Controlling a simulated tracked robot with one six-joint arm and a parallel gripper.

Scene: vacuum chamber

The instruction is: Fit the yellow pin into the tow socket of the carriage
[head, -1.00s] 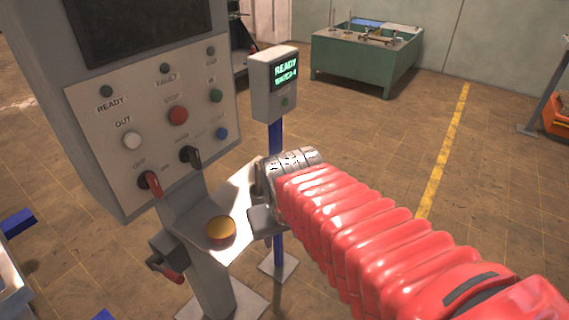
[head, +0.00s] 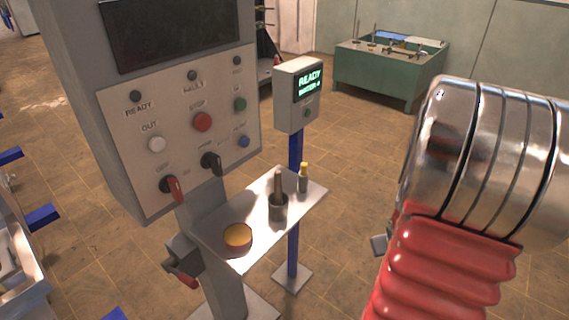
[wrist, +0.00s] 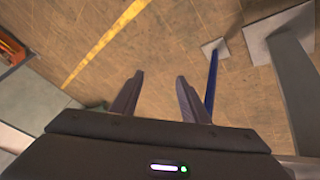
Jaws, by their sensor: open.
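A small upright grey piece with a yellow top (head: 303,177) stands at the far right corner of the white shelf (head: 213,222) in the head view. It may be the yellow pin; it is too small to be sure. My gripper (wrist: 159,84) is open and empty in the wrist view, with bare floor beyond its fingers. In the head view my wrist is raised to the right of the shelf, apart from it, and the fingers are mostly hidden. I cannot make out a carriage or tow socket for certain.
A dark cup (head: 278,211) with a brown rod and a round orange-topped piece (head: 238,235) share the shelf. The control panel (head: 182,140) stands left, the READY display post (head: 299,95) behind. A green bench (head: 388,82) is at the back. Floor on the right is open.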

